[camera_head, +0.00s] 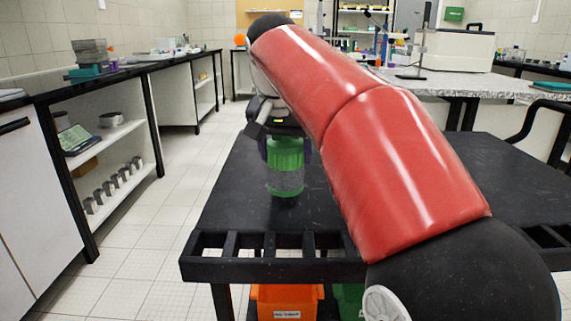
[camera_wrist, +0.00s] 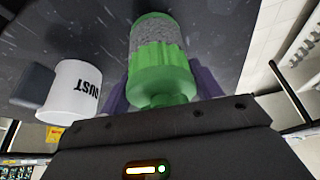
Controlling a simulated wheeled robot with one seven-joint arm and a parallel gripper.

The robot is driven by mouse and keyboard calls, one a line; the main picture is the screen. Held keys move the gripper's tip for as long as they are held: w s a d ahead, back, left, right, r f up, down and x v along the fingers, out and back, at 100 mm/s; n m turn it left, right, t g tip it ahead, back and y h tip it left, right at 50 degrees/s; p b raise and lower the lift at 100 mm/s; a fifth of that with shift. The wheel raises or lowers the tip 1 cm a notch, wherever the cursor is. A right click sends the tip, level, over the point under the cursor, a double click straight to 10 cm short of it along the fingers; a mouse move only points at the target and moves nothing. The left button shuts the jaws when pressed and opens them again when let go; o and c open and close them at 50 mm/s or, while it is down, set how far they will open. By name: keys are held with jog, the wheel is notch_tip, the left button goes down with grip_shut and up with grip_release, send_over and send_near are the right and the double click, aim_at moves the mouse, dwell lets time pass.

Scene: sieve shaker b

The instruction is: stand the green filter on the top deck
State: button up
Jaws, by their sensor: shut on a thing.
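The green filter (camera_head: 285,178), with a grey mesh band around its lower part, is upright over the top deck (camera_head: 232,200) of the black cart, near its left side. My gripper (camera_head: 285,150) is shut on the filter's upper part from above. In the wrist view the filter (camera_wrist: 162,62) sits between the purple fingers of my gripper (camera_wrist: 160,90). The filter's lower end is at or just above the deck; I cannot tell whether it touches.
A white cup marked DUST (camera_wrist: 75,88) stands on the deck near the filter in the wrist view; my arm hides it in the head view. A slotted edge (camera_head: 290,243) runs along the deck's near side. An orange bin (camera_head: 287,300) is below. The deck left of the filter is clear.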

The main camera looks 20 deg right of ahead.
jog(key=shift+f, duration=0.85)
jog(key=shift+f, duration=0.15)
jog(key=o, duration=1.2)
jog(key=shift+o, duration=0.2)
jog(key=shift+s+r, duration=0.1)
jog(key=shift+r, duration=0.5)
jog(key=p+v, duration=0.3)
jog(key=v, duration=0.8)
